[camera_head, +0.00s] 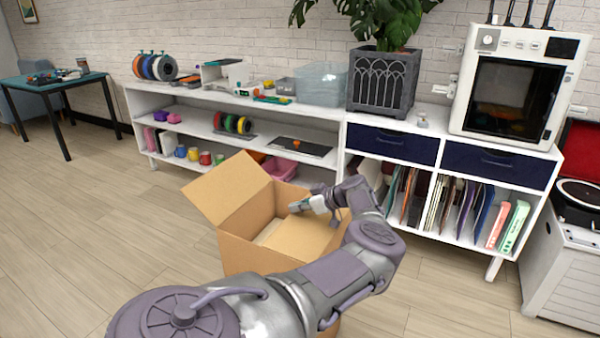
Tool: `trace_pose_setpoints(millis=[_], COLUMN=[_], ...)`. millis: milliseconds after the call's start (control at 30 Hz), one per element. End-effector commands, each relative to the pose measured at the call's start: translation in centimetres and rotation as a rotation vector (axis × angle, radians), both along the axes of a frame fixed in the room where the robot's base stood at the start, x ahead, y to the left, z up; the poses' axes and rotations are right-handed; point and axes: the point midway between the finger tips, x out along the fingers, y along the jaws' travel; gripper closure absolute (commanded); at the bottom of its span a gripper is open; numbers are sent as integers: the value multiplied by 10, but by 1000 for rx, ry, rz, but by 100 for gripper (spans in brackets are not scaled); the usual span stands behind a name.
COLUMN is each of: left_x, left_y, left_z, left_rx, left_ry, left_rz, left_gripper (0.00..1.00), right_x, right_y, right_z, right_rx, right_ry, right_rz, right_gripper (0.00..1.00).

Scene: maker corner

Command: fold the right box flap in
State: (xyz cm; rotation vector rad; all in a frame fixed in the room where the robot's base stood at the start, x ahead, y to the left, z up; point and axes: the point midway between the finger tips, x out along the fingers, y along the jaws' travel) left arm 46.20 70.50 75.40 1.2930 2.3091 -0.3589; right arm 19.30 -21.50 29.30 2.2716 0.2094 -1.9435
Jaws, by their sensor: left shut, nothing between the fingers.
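An open cardboard box (240,254) stands on the floor in the middle of the view. Its left flap (228,187) stands up and leans outward. A cardboard panel at the right, which looks like the right flap (303,236), lies slanted inward over the right part of the opening. My left gripper (297,206) is shut and empty, at the upper edge of this panel. I cannot tell whether its fingertips touch the cardboard. My left arm hides the front right of the box. My right gripper is out of view.
A white shelf unit (335,150) with bins, mugs and spools runs behind the box. A 3D-printer-like white machine (520,85) and a potted plant (380,85) stand on it. A white cabinet (570,265) is at the right. The wooden floor (90,220) at the left is clear.

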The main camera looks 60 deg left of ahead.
Motion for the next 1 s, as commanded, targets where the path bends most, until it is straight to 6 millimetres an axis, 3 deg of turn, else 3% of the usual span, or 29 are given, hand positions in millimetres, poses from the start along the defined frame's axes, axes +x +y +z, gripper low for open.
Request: trace_pose_setpoints(millis=[633,733,1000], left_x=[0,1,16], left_y=[0,-1,-24], left_z=[8,9,24], left_rx=[0,0,-1], left_ry=[0,0,-2], left_rz=[0,0,-3], left_gripper=[100,100,100], right_x=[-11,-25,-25], right_y=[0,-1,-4], right_z=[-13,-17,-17], right_rx=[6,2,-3], right_ry=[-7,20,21], right_rz=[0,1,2], right_gripper=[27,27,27])
